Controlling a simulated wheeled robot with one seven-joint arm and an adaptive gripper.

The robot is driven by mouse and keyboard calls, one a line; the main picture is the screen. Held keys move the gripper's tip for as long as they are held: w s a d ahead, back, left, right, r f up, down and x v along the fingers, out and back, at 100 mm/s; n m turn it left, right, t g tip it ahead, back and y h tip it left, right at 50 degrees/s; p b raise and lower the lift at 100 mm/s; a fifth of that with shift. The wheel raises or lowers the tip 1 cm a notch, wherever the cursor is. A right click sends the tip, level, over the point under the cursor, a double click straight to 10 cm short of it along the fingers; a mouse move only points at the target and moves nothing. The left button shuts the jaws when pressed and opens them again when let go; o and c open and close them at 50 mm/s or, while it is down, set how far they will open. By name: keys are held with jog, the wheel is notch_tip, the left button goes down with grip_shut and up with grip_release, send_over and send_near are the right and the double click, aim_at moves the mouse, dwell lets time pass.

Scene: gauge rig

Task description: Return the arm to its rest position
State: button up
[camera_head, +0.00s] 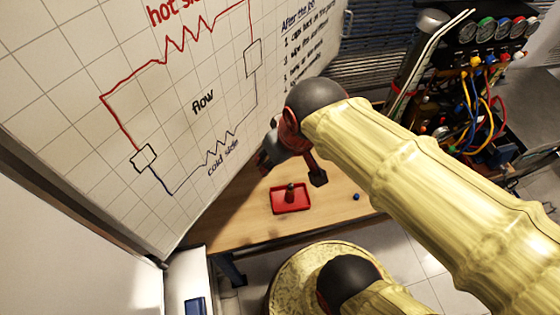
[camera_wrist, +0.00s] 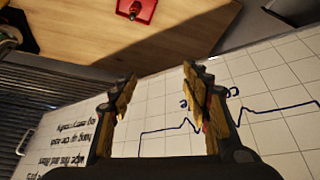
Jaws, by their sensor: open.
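My gripper (camera_wrist: 160,105) is open in the wrist view, its two yellow-padded fingers apart with nothing between them. Behind the fingers is the whiteboard with its drawn lines. In the head view my arm reaches in from the right, and my gripper (camera_head: 268,158) hangs beside the whiteboard, above the wooden table; its fingers are partly hidden there. A red tray (camera_head: 290,209) lies on the table below the gripper with a small dark object (camera_head: 290,192) standing in it. The tray also shows at the top of the wrist view (camera_wrist: 146,12).
The whiteboard (camera_head: 75,60) rises close on the left. The wooden table (camera_head: 235,218) is mostly bare, with a small blue item (camera_head: 356,197) right of the tray. A gauge rig (camera_head: 485,75) with coloured hoses stands at the upper right. A round speckled top (camera_head: 290,277) is in front.

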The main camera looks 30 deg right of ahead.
jog(key=s+r, duration=0.1)
jog(key=s+a+r, duration=0.1)
jog(key=s, duration=0.1)
jog(key=shift+m+t, duration=0.4)
notch_tip(320, 180, down, 11)
jog(key=b, duration=1.1)
